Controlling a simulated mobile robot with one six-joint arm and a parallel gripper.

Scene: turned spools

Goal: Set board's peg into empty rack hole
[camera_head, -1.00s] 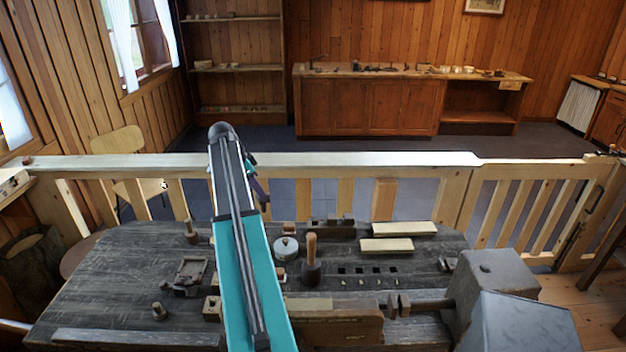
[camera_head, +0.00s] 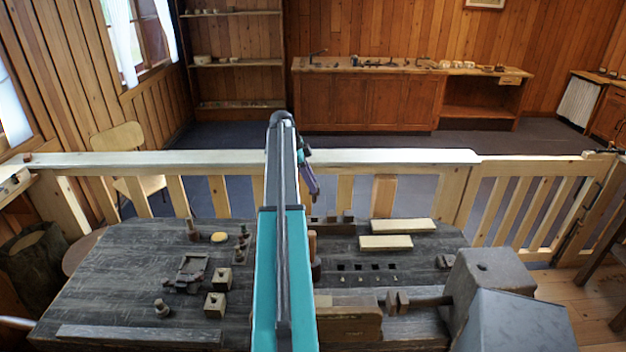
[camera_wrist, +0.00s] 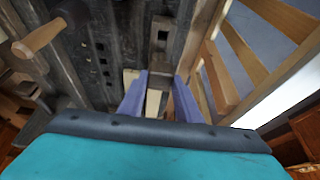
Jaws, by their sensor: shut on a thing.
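My gripper (camera_head: 313,187) is in the air above the back of the dark workbench, by the fence rail. In the wrist view its two purple fingers (camera_wrist: 160,92) are close together on a small greyish piece, apparently the peg, mostly hidden between them. A dark, blocky, rack-like piece (camera_head: 335,228) stands at the bench's back edge. A row of dark square holes (camera_head: 358,267) shows on the bench, with small pegs in front.
Two pale blocks (camera_head: 404,226) lie right of the rack-like piece. A wooden-handled mallet (camera_wrist: 42,36) stands near my arm. A grey metal block (camera_head: 490,270) and a vise fill the front right. The wooden fence (camera_head: 390,157) runs close behind the bench.

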